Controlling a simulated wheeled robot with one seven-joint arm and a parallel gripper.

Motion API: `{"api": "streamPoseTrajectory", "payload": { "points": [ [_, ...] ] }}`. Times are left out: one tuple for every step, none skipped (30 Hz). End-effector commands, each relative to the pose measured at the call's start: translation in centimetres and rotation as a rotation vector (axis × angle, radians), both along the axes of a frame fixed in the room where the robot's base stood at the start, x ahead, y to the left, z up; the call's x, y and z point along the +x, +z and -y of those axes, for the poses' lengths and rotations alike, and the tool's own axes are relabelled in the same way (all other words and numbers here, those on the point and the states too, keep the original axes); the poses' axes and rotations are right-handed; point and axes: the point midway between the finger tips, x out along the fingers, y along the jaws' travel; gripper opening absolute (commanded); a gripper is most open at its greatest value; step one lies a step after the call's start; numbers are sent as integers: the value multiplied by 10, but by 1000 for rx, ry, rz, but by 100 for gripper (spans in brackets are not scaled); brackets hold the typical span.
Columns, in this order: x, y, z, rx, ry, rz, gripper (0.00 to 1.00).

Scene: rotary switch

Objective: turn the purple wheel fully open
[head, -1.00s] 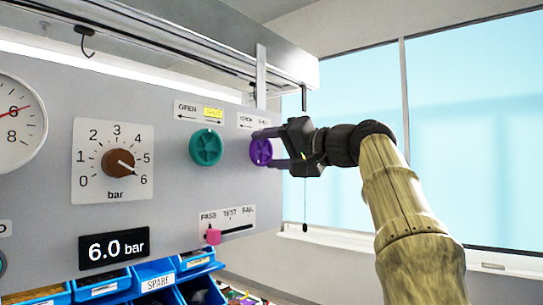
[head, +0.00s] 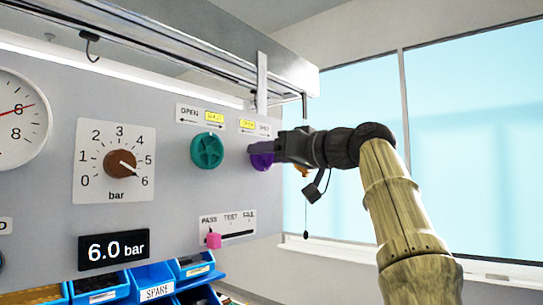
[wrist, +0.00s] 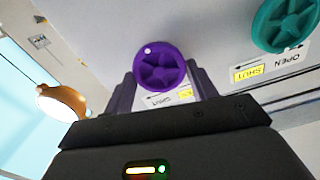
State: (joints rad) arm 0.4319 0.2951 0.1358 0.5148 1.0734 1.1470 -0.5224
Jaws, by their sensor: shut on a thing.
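The purple wheel (head: 262,162) is on the grey panel, under its OPEN/SHUT label (head: 255,127). The label's OPEN side is lit yellow. My gripper (head: 257,154) reaches in from the right and is shut on the wheel, hiding part of it. In the wrist view, its two dark fingers (wrist: 164,80) lie on either side of the purple wheel (wrist: 160,66). A white dot sits near the wheel's rim, at upper left in that view. The label is upside down there and partly hidden by the gripper.
A teal wheel (head: 207,150) is close on the left, its SHUT label lit yellow. A brown knob (head: 120,163), a 6.0 bar display (head: 114,248) and a pink slider (head: 214,241) are also on the panel. Blue bins (head: 153,280) stand below. An orange-brown round thing (wrist: 62,102) shows in the wrist view.

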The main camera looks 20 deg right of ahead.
Motion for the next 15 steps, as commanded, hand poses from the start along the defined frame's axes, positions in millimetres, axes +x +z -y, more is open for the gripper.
{"api": "streamPoseTrajectory", "payload": {
  "points": [
    [2,-4,1,-9,1,-7,34],
    [2,-4,1,-11,1,-6,34],
    [2,-4,1,-12,1,-5,34],
    [2,-4,1,-13,1,-4,34],
    [2,-4,1,-13,1,-4,34],
    [2,-4,1,-13,1,-4,34],
    [2,-4,1,-13,1,-4,34],
    [2,-4,1,-13,1,-4,34],
    [2,-4,1,-13,1,-4,34],
    [2,-4,1,-13,1,-4,34],
    [2,-4,1,-12,1,-5,34],
    [2,-4,1,-12,1,-5,34],
    [2,-4,1,-12,1,-5,63],
    [2,-4,1,-12,1,-4,69],
    [2,-4,1,-11,1,-3,77]
  ]
}}
